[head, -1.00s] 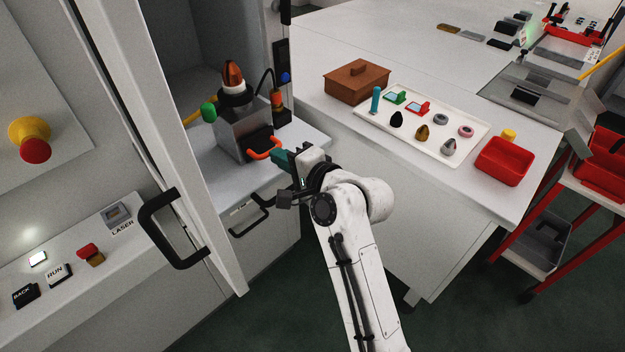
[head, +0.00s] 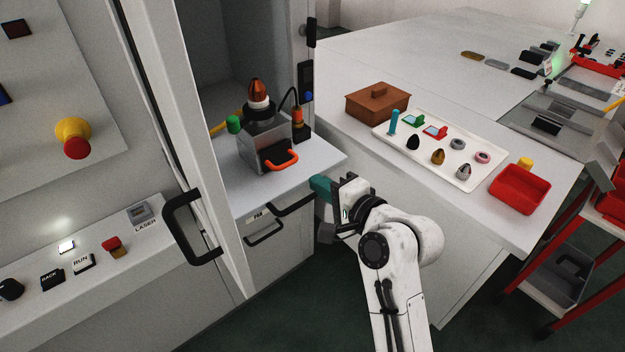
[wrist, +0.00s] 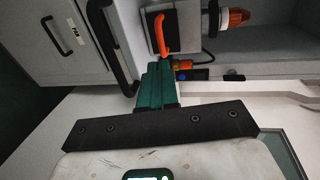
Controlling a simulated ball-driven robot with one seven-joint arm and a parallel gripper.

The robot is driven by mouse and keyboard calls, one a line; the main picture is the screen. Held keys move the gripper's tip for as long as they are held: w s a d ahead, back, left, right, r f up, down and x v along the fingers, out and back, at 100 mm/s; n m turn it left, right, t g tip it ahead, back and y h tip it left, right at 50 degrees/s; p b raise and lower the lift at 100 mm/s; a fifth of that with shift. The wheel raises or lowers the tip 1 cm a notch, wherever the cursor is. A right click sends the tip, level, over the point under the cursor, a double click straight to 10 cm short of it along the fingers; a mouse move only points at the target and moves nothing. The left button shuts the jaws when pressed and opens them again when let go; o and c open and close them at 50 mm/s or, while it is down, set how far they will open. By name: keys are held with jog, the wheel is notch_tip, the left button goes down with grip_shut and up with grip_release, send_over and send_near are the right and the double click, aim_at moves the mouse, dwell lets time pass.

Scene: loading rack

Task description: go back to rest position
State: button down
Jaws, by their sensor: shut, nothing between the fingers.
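My gripper (head: 321,187) has teal fingers and is at the front edge of the machine's white shelf, to the right of the drawer handles. The fingers are together and hold nothing. They also show closed in the wrist view (wrist: 156,85). A grey metal block fixture with an orange handle (head: 281,162) stands on the shelf, up and left of my gripper, apart from it. The orange handle also shows beyond the fingertips in the wrist view (wrist: 160,36).
An open machine door with a black handle (head: 190,228) stands at left. Black drawer handles (head: 263,234) lie below the shelf. At right, a table carries a brown box (head: 377,103), a white tray (head: 455,176) with several small parts and a red bin (head: 520,190). Dark floor is open in front.

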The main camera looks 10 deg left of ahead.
jog(key=v, duration=0.6)
jog(key=s+d+f+n+g+h, duration=0.2)
jog(key=s+d+f+h, duration=0.2)
jog(key=s+d+f, duration=0.4)
jog(key=s+d+f+n+g+h, duration=0.1)
jog(key=s+d+f+n+h, duration=0.3)
jog(key=d+f, duration=0.6)
jog(key=s+d+f+g+h, duration=0.2)
jog(key=s+d, duration=0.4)
jog(key=s, duration=0.5)
jog(key=s+d+f+n+g+h, duration=0.1)
jog(key=s+d+f+g+h, duration=0.1)
jog(key=s+d, duration=0.5)
jog(key=s+f+g, duration=0.1)
jog(key=s+f, duration=0.1)
jog(key=s, duration=0.2)
jog(key=shift+d+f+g+h+b, duration=0.15)
jog(key=shift+d+g+h+b, duration=0.15)
jog(key=shift+d+g, duration=0.1)
